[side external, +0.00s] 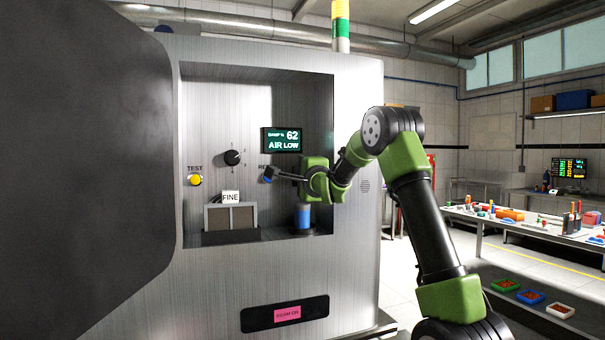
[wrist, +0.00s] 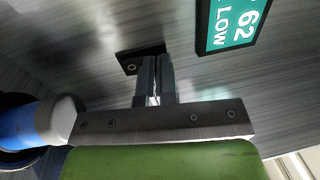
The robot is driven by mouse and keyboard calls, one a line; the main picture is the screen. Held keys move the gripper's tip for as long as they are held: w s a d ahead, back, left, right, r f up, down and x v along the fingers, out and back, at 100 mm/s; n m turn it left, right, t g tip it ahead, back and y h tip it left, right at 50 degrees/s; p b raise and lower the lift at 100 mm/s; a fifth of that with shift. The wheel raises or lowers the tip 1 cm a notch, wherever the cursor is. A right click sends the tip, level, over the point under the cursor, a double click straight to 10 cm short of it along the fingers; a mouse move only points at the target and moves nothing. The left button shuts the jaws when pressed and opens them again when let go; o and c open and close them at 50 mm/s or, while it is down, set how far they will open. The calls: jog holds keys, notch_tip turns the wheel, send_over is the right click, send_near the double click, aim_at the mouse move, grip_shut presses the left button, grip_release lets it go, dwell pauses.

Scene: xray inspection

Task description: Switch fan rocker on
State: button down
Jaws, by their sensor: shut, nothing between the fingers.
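My gripper (wrist: 155,68) is shut and empty, its two dark fingers side by side in the wrist view. Their tips overlap a small black plate (wrist: 128,60) with a round fastener on the panel. It may be the fan rocker, but its label and position cannot be read; I cannot tell whether the fingers touch it. In the side external view my gripper is in the recess, below the display (side external: 282,140), and hides part of the panel. The display reads 62 and AIR LOW; part of it also shows in the wrist view (wrist: 232,22).
A blue cylinder (side external: 303,216) stands below my gripper; it shows close at the left in the wrist view (wrist: 20,125). A yellow TEST button (side external: 195,180), a black knob (side external: 232,157) and a box marked FINE (side external: 231,216) are to the left. The recess walls limit room.

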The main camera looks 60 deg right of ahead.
jog(key=shift+w+d+r, duration=0.1)
jog(key=shift+w+d, duration=0.05)
dwell(0.3)
jog(key=s+a+r, duration=0.2)
jog(key=s+a, duration=0.8)
jog(key=shift+w, duration=0.1)
dwell(0.5)
